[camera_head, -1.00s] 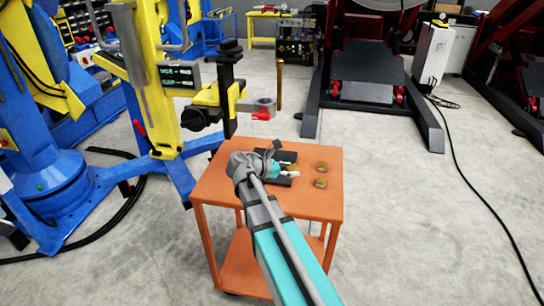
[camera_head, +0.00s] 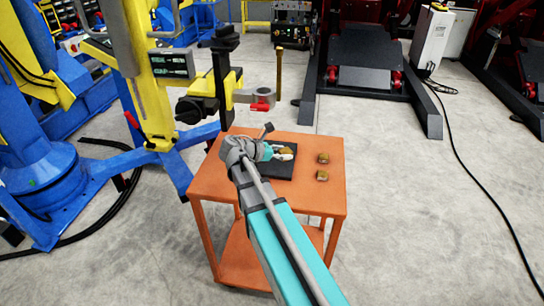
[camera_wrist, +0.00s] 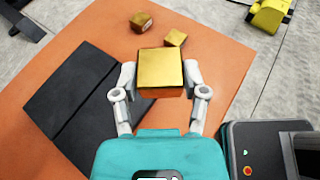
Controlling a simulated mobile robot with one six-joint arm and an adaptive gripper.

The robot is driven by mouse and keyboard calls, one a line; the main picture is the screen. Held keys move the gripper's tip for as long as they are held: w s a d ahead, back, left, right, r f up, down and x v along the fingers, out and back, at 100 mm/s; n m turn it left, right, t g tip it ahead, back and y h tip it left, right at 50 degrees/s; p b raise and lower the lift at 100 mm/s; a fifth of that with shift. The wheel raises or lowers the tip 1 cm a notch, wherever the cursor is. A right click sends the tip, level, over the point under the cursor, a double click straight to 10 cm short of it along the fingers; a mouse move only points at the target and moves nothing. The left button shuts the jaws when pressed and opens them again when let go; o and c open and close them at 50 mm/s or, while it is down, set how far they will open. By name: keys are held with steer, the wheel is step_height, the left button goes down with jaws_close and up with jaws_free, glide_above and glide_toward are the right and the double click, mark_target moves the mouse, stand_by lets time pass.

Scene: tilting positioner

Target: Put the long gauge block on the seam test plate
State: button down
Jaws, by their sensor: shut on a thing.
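My gripper (camera_wrist: 160,85) is shut on a gold block, the long gauge block (camera_wrist: 161,70), with a finger on each side. The wrist view looks at its end, so its full length is hidden. The seam test plate (camera_wrist: 68,98) is a dark flat plate with a seam line, lying on the orange cart top. In the wrist view the block shows to the right of the seam, over the plate's right edge. In the head view the plate (camera_head: 274,172) lies partly under my gripper (camera_head: 284,153); any gap below the block cannot be judged.
Two smaller gold blocks (camera_head: 323,158) (camera_head: 322,176) stand on the orange cart top (camera_head: 320,200), right of the plate. A yellow and black clamp post (camera_head: 222,95) rises behind the cart's left side. The cart's front right is clear.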

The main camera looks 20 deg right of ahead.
steer(key=w+a+r+n+t+p, duration=0.1)
steer(key=w+a+r+t+p, duration=0.1)
steer(key=a, duration=0.3)
steer(key=shift+a+r+n, duration=0.15)
steer(key=shift+a+n, duration=0.1)
steer(key=shift+n, duration=0.15)
steer(key=shift+w, duration=0.1)
steer(key=b, duration=0.9)
glide_above(274, 159)
step_height(274, 159, down, 9)
